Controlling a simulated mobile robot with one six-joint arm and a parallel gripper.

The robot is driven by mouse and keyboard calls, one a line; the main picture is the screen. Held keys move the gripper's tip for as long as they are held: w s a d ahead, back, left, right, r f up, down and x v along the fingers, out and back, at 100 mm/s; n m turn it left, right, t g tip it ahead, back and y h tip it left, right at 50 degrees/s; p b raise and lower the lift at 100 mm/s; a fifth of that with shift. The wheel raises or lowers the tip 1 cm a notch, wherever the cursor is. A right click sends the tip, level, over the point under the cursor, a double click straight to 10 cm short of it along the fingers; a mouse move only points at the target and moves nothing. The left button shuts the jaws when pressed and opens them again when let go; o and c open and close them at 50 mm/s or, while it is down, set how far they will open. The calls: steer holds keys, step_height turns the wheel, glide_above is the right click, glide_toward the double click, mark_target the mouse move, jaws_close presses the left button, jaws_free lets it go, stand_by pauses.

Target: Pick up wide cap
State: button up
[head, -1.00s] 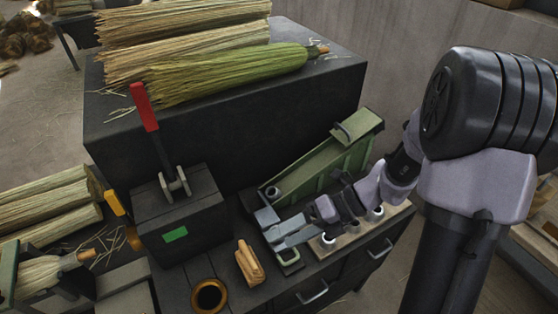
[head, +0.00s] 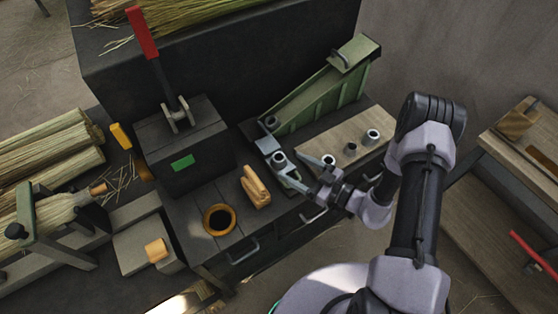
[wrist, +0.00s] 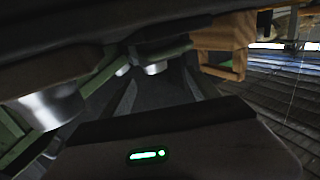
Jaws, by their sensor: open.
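Several small metal caps show in the head view. Three stand on the wooden board: one at its right (head: 372,136), a dark one in the middle (head: 350,148), and one at its left (head: 328,160). Another round metal piece (head: 280,158) sits at the low end of the green chute. I cannot tell which is the wide cap. My gripper (head: 302,172) is open just right of the piece at the chute end, with its fingers pointing left. The wrist view shows a shiny metal cylinder (wrist: 45,105) at left and a smaller one (wrist: 154,68) farther off.
The green chute (head: 312,100) rises behind the wooden board (head: 335,135). A wooden clamp-like piece (head: 255,187) and an orange-rimmed hole (head: 219,219) lie left of my gripper. A dark block with a red lever (head: 142,32) stands farther left. Drawer handles (head: 243,252) stick out in front.

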mark_target(285, 161)
steer(key=x, duration=0.1)
steer(key=b+x, duration=0.1)
steer(key=x, duration=0.2)
steer(key=shift+w+a+f+b, duration=0.15)
steer(key=shift+w+f+b, duration=0.25)
steer(key=shift+w, duration=0.05)
steer(key=shift+w+a, duration=0.2)
steer(key=shift+a, duration=0.05)
steer(key=shift+r, duration=0.15)
steer(key=c, duration=1.4)
step_height(285, 161, up, 4)
steer(key=shift+r+p, duration=0.1)
steer(key=shift+p, duration=1.15)
steer(key=s+d+p, duration=0.3)
steer(key=s+d, duration=0.6)
steer(key=s, duration=0.4)
steer(key=w+d+r+m+t+h+b, duration=0.5)
steer(key=w+r+h+b, duration=0.1)
steer(key=w, duration=0.4)
steer(key=shift+r+m+t, duration=0.3)
steer(key=shift+r, duration=0.35)
